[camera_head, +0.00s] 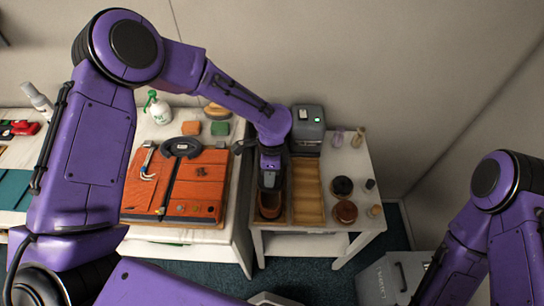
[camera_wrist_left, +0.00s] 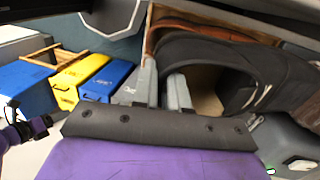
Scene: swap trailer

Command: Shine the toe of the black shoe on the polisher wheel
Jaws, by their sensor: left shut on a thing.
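My left gripper (camera_head: 270,188) is over the left compartment of a wooden tray on the right-hand table. In the left wrist view its fingers (camera_wrist_left: 165,90) are shut on the rear rim of the black shoe (camera_wrist_left: 285,68), at its opening. The black shoe lies beside a brown shoe (camera_wrist_left: 172,24), whose end also shows below my gripper in the head view (camera_head: 270,208). In the head view my gripper and arm mostly hide the black shoe. The grey polisher (camera_head: 309,118) with a green light stands behind the tray; its wheel is not clearly visible. My right gripper is out of view.
The tray's right compartment (camera_head: 307,192) looks empty. Round tins (camera_head: 344,211) and small bottles (camera_head: 338,137) stand right of it. The left table holds an orange-brown case (camera_head: 200,187), a spray bottle (camera_head: 158,108) and sponges. A grey box (camera_head: 395,278) is on the floor.

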